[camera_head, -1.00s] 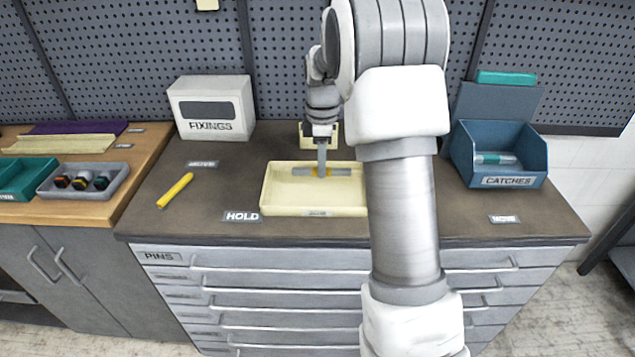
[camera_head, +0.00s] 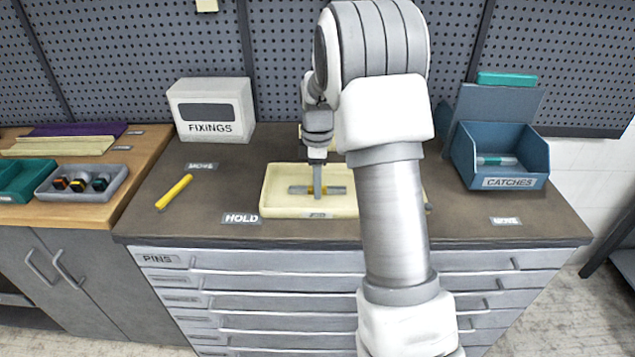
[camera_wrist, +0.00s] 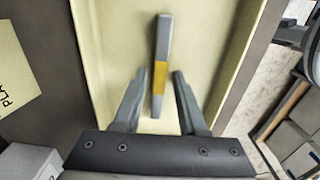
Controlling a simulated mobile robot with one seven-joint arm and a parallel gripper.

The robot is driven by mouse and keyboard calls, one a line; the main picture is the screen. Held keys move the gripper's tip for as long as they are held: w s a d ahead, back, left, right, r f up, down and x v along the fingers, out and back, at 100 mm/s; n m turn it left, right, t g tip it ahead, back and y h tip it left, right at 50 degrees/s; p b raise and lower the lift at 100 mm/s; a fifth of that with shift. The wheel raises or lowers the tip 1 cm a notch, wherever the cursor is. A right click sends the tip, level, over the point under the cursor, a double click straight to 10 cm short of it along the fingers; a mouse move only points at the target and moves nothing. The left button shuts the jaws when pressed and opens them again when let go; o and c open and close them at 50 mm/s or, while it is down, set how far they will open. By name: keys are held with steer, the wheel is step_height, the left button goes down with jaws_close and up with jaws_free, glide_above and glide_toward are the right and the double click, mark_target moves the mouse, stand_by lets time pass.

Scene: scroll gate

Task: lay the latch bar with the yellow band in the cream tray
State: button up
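The grey latch bar with the yellow band (camera_head: 335,190) lies inside the cream tray (camera_head: 275,208), roughly level and lengthwise along it. In the wrist view the bar (camera_wrist: 163,40) shows its yellow band between my fingers, and the pale tray floor (camera_wrist: 110,40) is behind it. My gripper (camera_head: 317,192) points down into the tray over the bar. In the wrist view my gripper (camera_wrist: 159,78) is open, with a gap on each side of the bar. My arm hides the tray's right part in the head view.
A yellow stick (camera_head: 174,192) lies on the bench left of the tray. The fixings box (camera_head: 212,110) stands behind it. The blue catches bin (camera_head: 515,180) at the right holds a bar with a green band (camera_head: 495,161). Bench between tray and bin is mostly clear.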

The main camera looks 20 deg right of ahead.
steer(key=shift+o, duration=0.2)
steer(key=shift+r, duration=0.15)
step_height(320, 180, up, 11)
steer(key=p, duration=0.2)
steer(key=s+a+r+m+t, duration=0.1)
steer(key=s+a+r+m, duration=0.25)
steer(key=s+r, duration=0.3)
steer(key=s+a+m+t, duration=0.2)
steer(key=s+m, duration=0.3)
steer(key=s, duration=0.5)
steer(key=s+a+r+m+t, duration=0.1)
steer(key=s+a+m, duration=0.4)
steer(key=s, duration=0.6)
steer(key=shift+s+t, duration=0.3)
steer(key=shift+t, duration=0.5)
steer(key=shift+r, duration=0.15)
step_height(320, 180, up, 4)
steer(key=p, duration=0.4)
